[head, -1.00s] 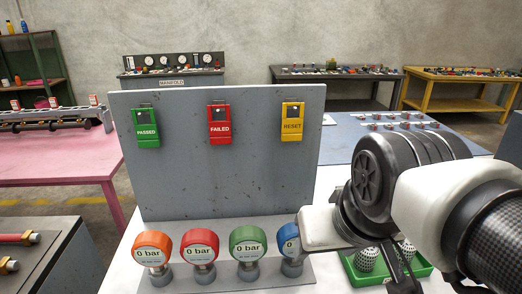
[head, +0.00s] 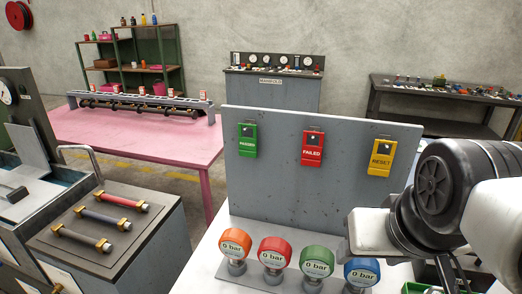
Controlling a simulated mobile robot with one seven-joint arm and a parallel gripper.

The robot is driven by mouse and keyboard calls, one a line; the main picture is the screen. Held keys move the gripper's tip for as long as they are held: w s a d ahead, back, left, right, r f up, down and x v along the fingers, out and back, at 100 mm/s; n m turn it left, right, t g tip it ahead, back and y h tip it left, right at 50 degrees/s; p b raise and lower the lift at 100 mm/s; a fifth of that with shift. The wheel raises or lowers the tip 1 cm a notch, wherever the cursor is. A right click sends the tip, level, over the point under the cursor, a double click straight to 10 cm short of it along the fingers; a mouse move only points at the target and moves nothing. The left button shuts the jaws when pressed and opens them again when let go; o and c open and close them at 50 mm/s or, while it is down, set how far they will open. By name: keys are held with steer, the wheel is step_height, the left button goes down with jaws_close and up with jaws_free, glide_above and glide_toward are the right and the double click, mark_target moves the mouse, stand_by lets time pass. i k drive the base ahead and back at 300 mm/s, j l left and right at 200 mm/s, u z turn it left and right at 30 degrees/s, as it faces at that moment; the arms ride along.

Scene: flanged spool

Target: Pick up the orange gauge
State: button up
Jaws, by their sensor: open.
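The orange gauge (head: 235,243) stands upright at the left end of a row on a grey base, its round face reading "0 bar". Beside it to the right stand a red gauge (head: 274,253), a green gauge (head: 316,262) and a blue gauge (head: 362,271), each apart from its neighbour. My gripper (head: 450,274) is at the lower right, right of the blue gauge and well away from the orange one. Its dark fingers are partly cut off by the frame's bottom edge. It is open, and I see nothing held in it.
A grey upright panel (head: 300,192) with green, red and yellow tags stands behind the gauges. A green tray (head: 418,288) lies partly hidden under my gripper. At left are a grey cabinet (head: 150,228) with hoses on top and a pink table (head: 190,145).

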mark_target(236, 244)
steer(key=u, duration=0.9)
steer(key=i+j, duration=0.1)
steer(key=j, duration=0.15)
steer(key=i+j+z, duration=0.1)
steer(key=j+z, duration=0.55)
steer(key=z, duration=1.05)
